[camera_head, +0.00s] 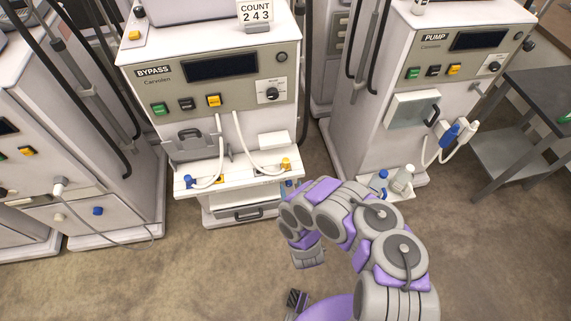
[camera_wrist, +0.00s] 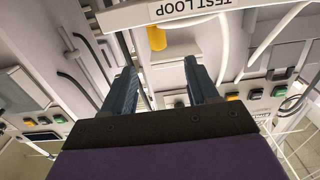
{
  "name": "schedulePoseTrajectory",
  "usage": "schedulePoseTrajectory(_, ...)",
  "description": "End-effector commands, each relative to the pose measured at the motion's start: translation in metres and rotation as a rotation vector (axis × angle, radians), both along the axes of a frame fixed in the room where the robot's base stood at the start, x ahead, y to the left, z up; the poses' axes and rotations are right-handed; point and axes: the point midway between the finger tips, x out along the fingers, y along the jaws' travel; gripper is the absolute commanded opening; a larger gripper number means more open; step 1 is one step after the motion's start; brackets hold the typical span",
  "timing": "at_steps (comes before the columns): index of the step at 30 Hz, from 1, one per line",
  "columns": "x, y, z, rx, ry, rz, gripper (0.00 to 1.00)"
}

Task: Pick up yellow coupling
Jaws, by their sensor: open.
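A small yellow coupling (camera_head: 286,164) sits at the right end of the white shelf on the machine labelled BYPASS, at the end of a white hose. In the wrist view a yellow cylinder (camera_wrist: 157,38) shows beside the TEST LOOP panel; it looks like the same coupling. My gripper (camera_wrist: 160,70) is open and empty, its two dark fingers pointing towards the yellow cylinder, which appears beyond the fingertips and between them. I cannot make out the gripper's fingers in the head view.
The white shelf (camera_head: 236,180) also holds a blue coupling (camera_head: 189,180) at its left end. White hoses loop above it. The PUMP machine (camera_head: 435,42) stands to the right with blue and white fittings, and a grey table (camera_head: 541,95) beyond.

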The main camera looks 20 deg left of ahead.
Motion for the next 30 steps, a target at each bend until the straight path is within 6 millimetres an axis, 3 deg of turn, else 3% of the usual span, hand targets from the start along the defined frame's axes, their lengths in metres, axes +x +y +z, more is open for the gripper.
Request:
schedulePoseTrajectory(11,0.016,-0.001,0.003,0.009,-0.001,0.0,0.59)
schedulePoseTrajectory(18,0.024,0.012,0.001,0.004,0.0,0.0,0.59)
schedulePoseTrajectory(25,0.055,0.03,0.001,0.01,-0.005,-0.002,0.59)
schedulePoseTrajectory(30,0.065,0.032,0.002,0.01,-0.002,-0.002,0.59)
